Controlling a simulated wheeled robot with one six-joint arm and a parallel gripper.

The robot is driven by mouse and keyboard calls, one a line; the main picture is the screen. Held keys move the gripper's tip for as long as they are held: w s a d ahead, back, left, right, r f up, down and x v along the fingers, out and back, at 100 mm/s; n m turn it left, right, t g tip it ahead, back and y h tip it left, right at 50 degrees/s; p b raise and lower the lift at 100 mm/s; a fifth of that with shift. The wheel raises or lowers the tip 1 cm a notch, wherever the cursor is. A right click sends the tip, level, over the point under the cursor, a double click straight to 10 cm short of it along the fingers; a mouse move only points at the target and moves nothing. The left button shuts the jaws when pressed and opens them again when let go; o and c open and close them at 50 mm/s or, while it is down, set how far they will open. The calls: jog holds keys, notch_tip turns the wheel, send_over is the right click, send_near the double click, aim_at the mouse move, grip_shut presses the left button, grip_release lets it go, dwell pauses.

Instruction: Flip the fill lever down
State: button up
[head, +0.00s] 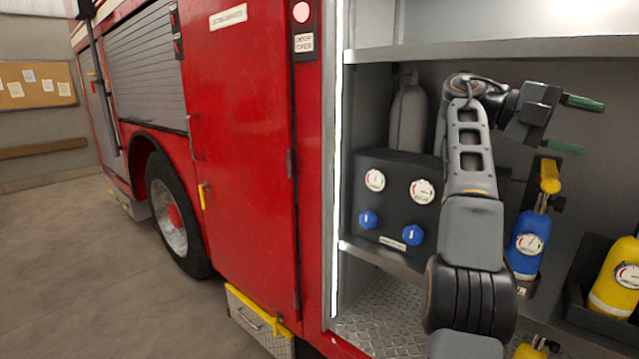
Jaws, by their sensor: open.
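My gripper (575,124) is open and empty, its two green-tipped fingers spread and pointing right inside the open compartment. Just below it in the picture, a yellow lever-like part (550,176) stands above a blue bottle (527,243) with a round gauge. It appears to be upright and apart from my fingers, though the depth between them is hard to judge. I cannot tell for sure that this is the fill lever. A dark panel (393,222) with two gauges and two blue knobs is left of my arm; my arm hides its right part.
A shelf (490,50) runs above my gripper. A grey cylinder (408,115) stands behind the panel. A yellow bottle (615,280) sits in a dark holder at the right. The red truck door (240,150) is at the left, with open floor (90,270) beyond.

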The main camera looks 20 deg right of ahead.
jog(key=w+f+n+t+h+p, duration=0.1)
jog(key=w+f+n+t+h, duration=0.35)
jog(key=n, duration=0.75)
jog(key=w+a+f+n+t+y+p, duration=0.2)
jog(key=w+a+f+n+t+y, duration=0.2)
jog(key=w+a+f+n+t, duration=0.9)
jog(key=s+a+f+n+y+p, duration=0.1)
jog(key=s+a+f+n+y, duration=0.4)
jog(key=a+f+n, duration=0.4)
jog(key=s+a+f+n+y+p, duration=0.2)
jog(key=s+a+f+n+y, duration=0.2)
jog(key=s+a+f+n, duration=0.4)
jog(key=a+f+n, duration=0.2)
jog(key=a+n, duration=0.1)
jog(key=a, duration=0.2)
jog(key=shift+s+a+g+y, duration=0.15)
jog(key=shift+a+g+y, duration=0.15)
jog(key=shift+g+y, duration=0.05)
jog(key=shift+r, duration=0.1)
